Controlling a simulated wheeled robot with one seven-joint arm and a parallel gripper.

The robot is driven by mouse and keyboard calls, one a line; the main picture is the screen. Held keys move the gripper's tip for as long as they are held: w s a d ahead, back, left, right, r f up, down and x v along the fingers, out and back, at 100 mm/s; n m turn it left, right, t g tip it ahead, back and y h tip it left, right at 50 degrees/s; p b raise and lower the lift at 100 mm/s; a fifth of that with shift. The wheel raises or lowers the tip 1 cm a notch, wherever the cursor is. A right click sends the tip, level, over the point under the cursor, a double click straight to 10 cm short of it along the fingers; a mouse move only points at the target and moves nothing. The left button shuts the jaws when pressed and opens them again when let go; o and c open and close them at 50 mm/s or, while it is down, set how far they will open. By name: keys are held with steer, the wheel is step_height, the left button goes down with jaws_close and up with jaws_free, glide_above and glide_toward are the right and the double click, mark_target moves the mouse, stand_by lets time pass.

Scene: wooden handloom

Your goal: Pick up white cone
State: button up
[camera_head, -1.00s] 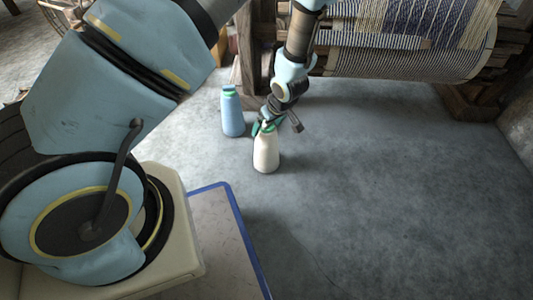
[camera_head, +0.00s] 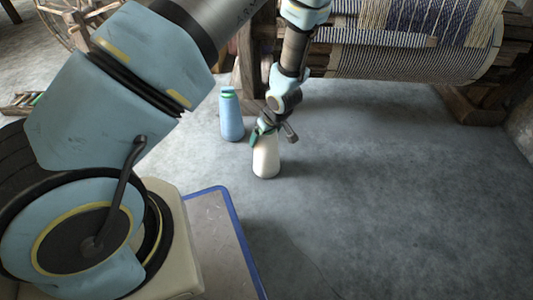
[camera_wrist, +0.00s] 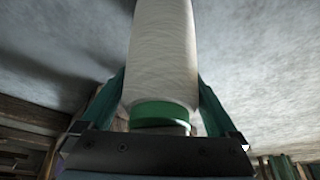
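The white cone (camera_head: 265,160) stands upright on the grey floor in the middle of the head view, with its shadow to the right. In the wrist view, the white cone (camera_wrist: 160,55) runs up out of the top of the picture, its green end (camera_wrist: 162,110) close to my palm. My gripper (camera_head: 262,136) is at the top of the cone. In the wrist view, the green fingers of my gripper (camera_wrist: 160,82) lie along both sides of the cone and appear to touch it. The cone's base looks to be on the floor.
A blue cone (camera_head: 231,117) with a green top stands just behind and left of the white one. The wooden loom (camera_head: 410,50) with patterned cloth fills the back. A wooden spinning wheel (camera_head: 75,22) is at the back left. The floor to the right is clear.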

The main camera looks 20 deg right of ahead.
jaws_close()
stand_by(0.6)
